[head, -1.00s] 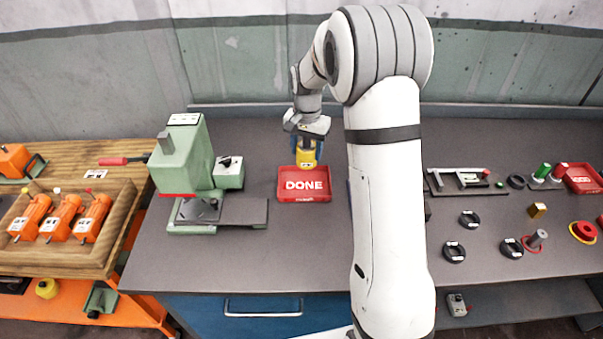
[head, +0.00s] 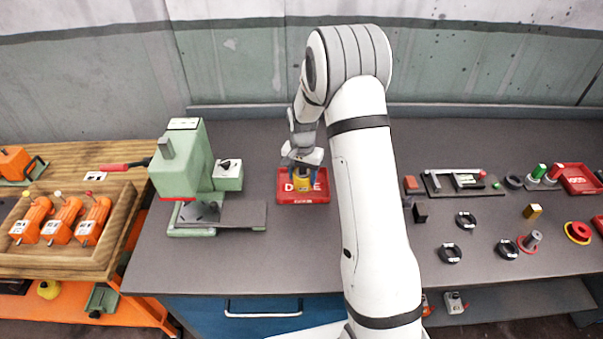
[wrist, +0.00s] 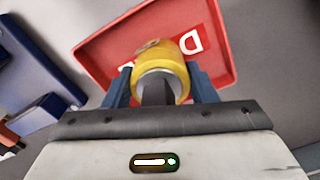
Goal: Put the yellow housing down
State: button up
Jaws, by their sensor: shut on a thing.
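The yellow housing (head: 302,184) is in my gripper (head: 302,174), over the red tray marked DONE (head: 284,199). In the wrist view, the two blue-grey fingers of my gripper (wrist: 160,88) are shut on the sides of the yellow housing (wrist: 150,58). A round metal end of the housing faces the wrist camera. The tray's red floor and rim (wrist: 92,48) show around it. I cannot tell whether the housing touches the tray floor.
A green press (head: 182,165) stands just left of the tray. To the right, past my arm, lie several black rings (head: 466,220), a brass block (head: 533,211) and a second red tray (head: 580,180). The bench in front of the tray is clear.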

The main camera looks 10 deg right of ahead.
jog(key=shift+r, duration=0.1)
jog(key=shift+f, duration=0.2)
jog(key=o, duration=1.2)
jog(key=shift+r, duration=0.1)
notch_tip(320, 180, up, 12)
jog(key=shift+s+r+b, duration=0.1)
jog(key=shift+s+b, duration=0.05)
jog(key=shift+b, duration=0.85)
jog(key=s+r+n+t, duration=0.2)
jog(key=s+r+n, duration=0.1)
jog(key=s+r, duration=0.9)
jog(key=s+n, duration=0.1)
jog(key=s, duration=0.5)
jog(key=s+f+n+t, duration=0.1)
jog(key=s, duration=0.5)
jog(key=s+n, duration=0.2)
jog(key=s, duration=0.4)
jog(key=shift+s+a+f, duration=0.1)
jog(key=shift+a+f, duration=0.05)
jog(key=shift+f, duration=0.05)
